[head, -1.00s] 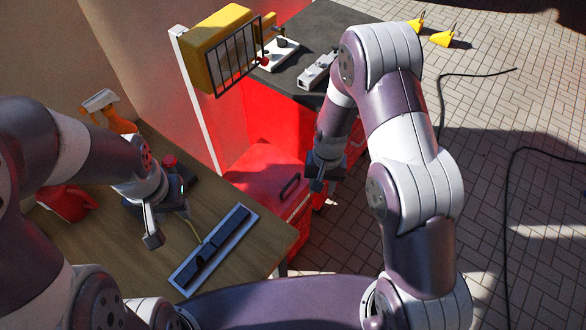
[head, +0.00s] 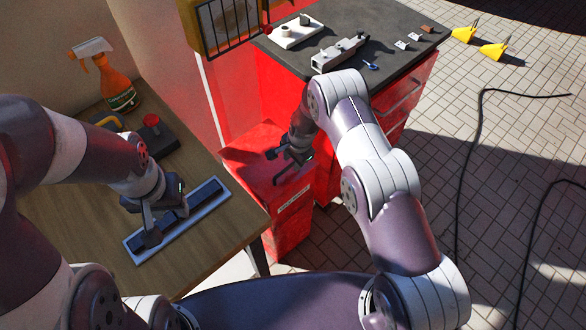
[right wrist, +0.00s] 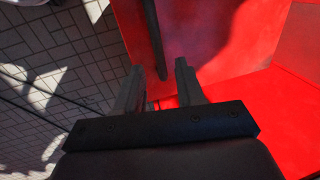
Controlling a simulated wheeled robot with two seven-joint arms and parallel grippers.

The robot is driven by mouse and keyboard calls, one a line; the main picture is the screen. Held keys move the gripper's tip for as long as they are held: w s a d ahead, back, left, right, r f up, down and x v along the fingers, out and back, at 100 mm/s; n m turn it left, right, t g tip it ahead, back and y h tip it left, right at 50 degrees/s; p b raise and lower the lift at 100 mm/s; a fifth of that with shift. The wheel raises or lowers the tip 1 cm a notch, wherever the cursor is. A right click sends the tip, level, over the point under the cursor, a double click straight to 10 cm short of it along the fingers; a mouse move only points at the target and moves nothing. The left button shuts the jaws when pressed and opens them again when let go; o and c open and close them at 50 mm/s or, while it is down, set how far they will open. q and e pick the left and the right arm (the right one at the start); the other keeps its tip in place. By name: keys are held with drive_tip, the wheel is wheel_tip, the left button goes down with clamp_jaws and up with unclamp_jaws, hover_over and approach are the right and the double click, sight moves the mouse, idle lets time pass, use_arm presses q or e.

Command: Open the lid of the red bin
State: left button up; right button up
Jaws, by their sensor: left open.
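The red bin (head: 291,226) stands between the wooden table and the red cabinet in the head view. Its lid (head: 247,172) looks shut, with a dark bar handle on top. My right gripper (head: 279,164) is at the lid, by the handle, and covers part of it. In the right wrist view, the fingers of my right gripper (right wrist: 160,85) are apart, and the dark handle (right wrist: 152,40) runs between their tips. Contact with the handle cannot be made out. My left gripper (head: 150,222) is open and low over the tray on the table.
The wooden table (head: 215,232) holds a spray bottle (head: 120,95), a red-button box (head: 154,133) and a long tray (head: 205,195). The dark-topped cabinet (head: 390,25) stands close behind the bin. Black cables (head: 478,130) lie on the paving at right.

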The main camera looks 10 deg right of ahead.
use_arm(q)
drive_tip(key=shift+a+f, duration=0.3)
drive_tip(key=shift+f, duration=0.35)
use_arm(e)
drive_tip(key=shift+w+a+f, duration=0.15)
drive_tip(key=shift+a+f, duration=0.15)
drive_tip(key=shift+f, duration=0.45)
use_arm(q)
drive_tip(key=shift+d+r, duration=0.1)
drive_tip(key=shift+d, duration=0.05)
use_arm(e)
drive_tip(key=shift+d, duration=0.1)
drive_tip(key=shift+c, duration=0.3)
